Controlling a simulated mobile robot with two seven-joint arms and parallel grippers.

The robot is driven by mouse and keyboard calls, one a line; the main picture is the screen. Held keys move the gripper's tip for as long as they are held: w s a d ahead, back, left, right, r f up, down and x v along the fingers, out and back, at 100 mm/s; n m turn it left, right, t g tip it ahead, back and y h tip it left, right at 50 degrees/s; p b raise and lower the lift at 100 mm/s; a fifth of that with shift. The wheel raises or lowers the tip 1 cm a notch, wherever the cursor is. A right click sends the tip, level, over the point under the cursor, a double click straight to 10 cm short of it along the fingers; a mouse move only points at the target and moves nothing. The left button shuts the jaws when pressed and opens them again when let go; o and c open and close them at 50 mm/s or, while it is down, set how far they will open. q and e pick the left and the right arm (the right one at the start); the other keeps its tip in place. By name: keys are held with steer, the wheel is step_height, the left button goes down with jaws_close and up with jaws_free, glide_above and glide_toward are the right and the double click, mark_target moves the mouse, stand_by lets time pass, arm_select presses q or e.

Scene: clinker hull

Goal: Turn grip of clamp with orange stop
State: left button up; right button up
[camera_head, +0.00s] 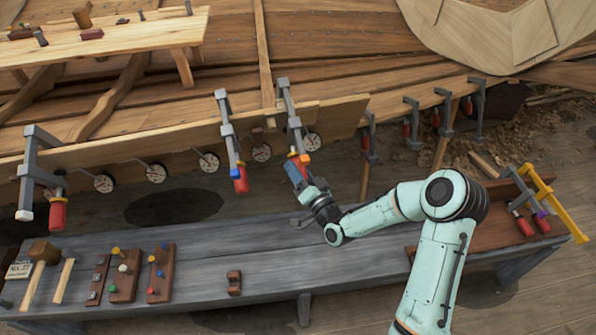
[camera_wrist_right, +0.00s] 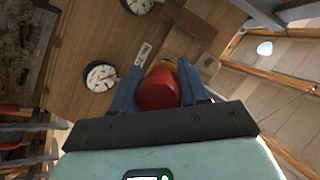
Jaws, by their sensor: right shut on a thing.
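The clamp with the orange stop (camera_head: 291,112) hangs on the edge of the hull plank near the middle of the head view. Its orange stop (camera_head: 304,158) shows just above my right gripper. My right gripper (camera_head: 299,170) comes up from below and is shut on the clamp's red grip. In the wrist view the red grip (camera_wrist_right: 158,90) sits between the two blue-grey fingers, and a bit of orange-yellow shows behind it. The fingers hide part of the grip in the head view. My left gripper is not in view.
A clamp with a blue stop (camera_head: 229,135) hangs close to the left, and a grey clamp (camera_head: 33,165) at the far left. Several clamps hang to the right. Round dials (camera_head: 208,162) line the plank. The bench (camera_head: 210,255) below holds mallets, peg boards and a yellow clamp (camera_head: 556,207).

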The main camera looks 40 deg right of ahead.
steer(key=o, duration=1)
steer(key=shift+w, duration=0.1)
steer(key=shift+c, duration=0.2)
arm_select(q)
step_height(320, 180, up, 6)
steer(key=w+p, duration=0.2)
steer(key=p, duration=0.3)
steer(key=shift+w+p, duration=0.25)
steer(key=shift+p, duration=0.15)
arm_select(e)
steer(key=s+a+f, duration=0.1)
steer(key=s, duration=1.2)
steer(key=shift+s+a+f, duration=0.15)
steer(key=shift+f, duration=0.1)
